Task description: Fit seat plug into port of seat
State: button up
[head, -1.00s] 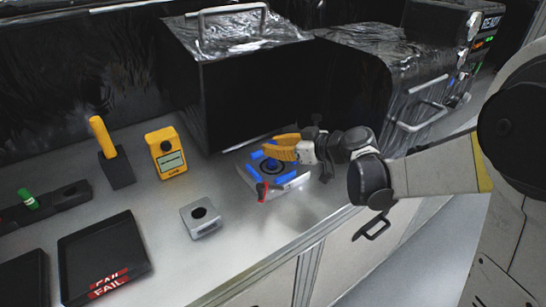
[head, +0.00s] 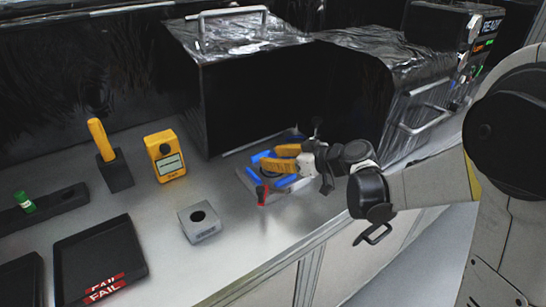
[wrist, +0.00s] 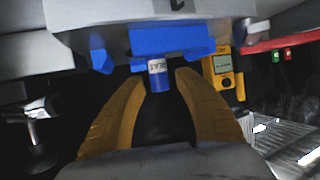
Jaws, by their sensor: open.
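My gripper (head: 269,157) has yellow fingers and is open over the fixture with blue blocks, low at the black box's open front. In the head view the fingers hide the plug. A grey square block (head: 199,222) with a round dark port in its top sits apart on the bench, left of the fixture; its label is unreadable.
The fixture plate (head: 246,179) has blue blocks and a red-tipped clamp (head: 261,194). The black box (head: 260,100) stands close behind. A yellow meter (head: 165,156), a yellow-handled tool in a black stand (head: 115,173) and a FAIL tray (head: 97,255) are left. Bench around the grey block is clear.

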jog(key=p+v, duration=0.3)
jog(key=v, duration=0.9)
jog(key=s+d+m+h, duration=0.4)
jog(key=s+m+h, duration=0.1)
jog(key=s, duration=0.5)
jog(key=s+d+m+g+h, duration=0.1)
jog(key=s+d+m+h, duration=0.4)
jog(key=s, duration=0.5)
jog(key=shift+h, duration=0.4)
jog(key=shift+s+f, duration=0.1)
notch_tip(320, 180, down, 3)
jog(key=shift+r+b, duration=0.15)
jog(key=shift+b, duration=1.1)
